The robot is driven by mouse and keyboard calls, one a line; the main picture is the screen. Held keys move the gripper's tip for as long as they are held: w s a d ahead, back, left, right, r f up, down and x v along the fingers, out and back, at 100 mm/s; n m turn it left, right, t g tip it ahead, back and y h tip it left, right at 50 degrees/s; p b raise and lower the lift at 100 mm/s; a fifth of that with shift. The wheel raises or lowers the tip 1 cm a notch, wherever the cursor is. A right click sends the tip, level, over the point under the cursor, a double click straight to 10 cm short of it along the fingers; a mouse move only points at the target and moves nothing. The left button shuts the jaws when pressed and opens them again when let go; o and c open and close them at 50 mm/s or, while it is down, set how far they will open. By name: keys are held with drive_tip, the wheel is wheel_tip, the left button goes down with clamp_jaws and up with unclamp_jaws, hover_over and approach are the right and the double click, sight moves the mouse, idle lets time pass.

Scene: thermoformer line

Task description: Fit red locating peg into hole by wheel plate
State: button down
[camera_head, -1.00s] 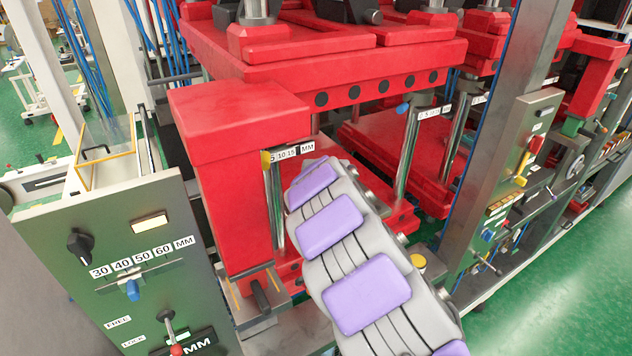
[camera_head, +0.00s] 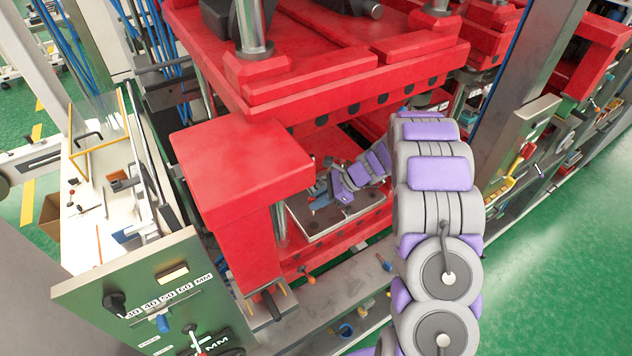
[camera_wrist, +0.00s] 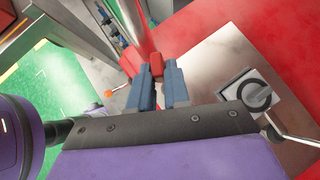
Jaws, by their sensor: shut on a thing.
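In the wrist view, my gripper (camera_wrist: 158,72) has two blue-grey fingers shut on a small dark red block, which looks like the red locating peg (camera_wrist: 157,64). The peg sits between the fingertips. In the head view, my gripper (camera_head: 322,192) is small and partly hidden by my own arm, low over a metal plate (camera_head: 345,218) inside the red press. A square pale block with a dark round wheel (camera_wrist: 257,94) and a lever stands on the metal plate (camera_wrist: 218,62), right of the fingers; I cannot tell if it is the wheel plate. I see no hole clearly.
A red post (camera_head: 240,170) stands left of my gripper, and the red upper press block (camera_head: 330,60) hangs above. An orange-tipped rod (camera_wrist: 108,93) lies left of the fingers. A grey bench (camera_head: 320,300) runs along the front.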

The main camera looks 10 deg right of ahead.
drive_tip(key=shift+w+d+r, duration=0.1)
drive_tip(key=shift+d+r, duration=0.1)
drive_tip(key=shift+d, duration=0.4)
drive_tip(key=shift+a, duration=0.1)
drive_tip(key=shift+f+b, duration=0.7)
drive_tip(key=shift+f, duration=1.95)
drive_tip(key=shift+a+f, duration=0.1)
drive_tip(key=shift+f, duration=0.1)
drive_tip(key=shift+a, duration=0.15)
